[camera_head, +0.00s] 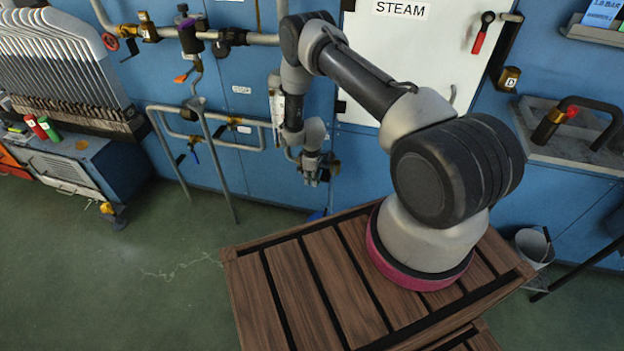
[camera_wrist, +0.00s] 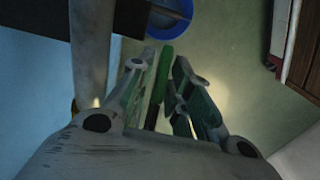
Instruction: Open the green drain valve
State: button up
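The green valve handle (camera_wrist: 164,70) shows in the wrist view as a long, narrow bar between my fingers. My gripper (camera_wrist: 165,80) has its fingertips drawn close together, one on each side of the bar. The bar lies near the left finger. I cannot tell whether both pads press on it. In the camera_head view, my gripper (camera_head: 314,182) hangs low in front of the blue machine, beside the pipework. The handle is not clear there, and the valve body is largely hidden by my gripper.
A blue round rim (camera_wrist: 172,16) lies beyond the handle in the wrist view. Grey pipes (camera_head: 215,143) run along the blue machine (camera_head: 238,80) left of my gripper. A wooden slatted top (camera_head: 300,285) lies in front. Green floor is clear at left.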

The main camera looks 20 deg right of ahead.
jog(key=shift+f, duration=0.25)
grip_shut()
jog(key=shift+s+d+r+g+h, duration=0.15)
jog(key=shift+r+g+h, duration=0.2)
jog(key=shift+h, duration=0.25)
grip_release()
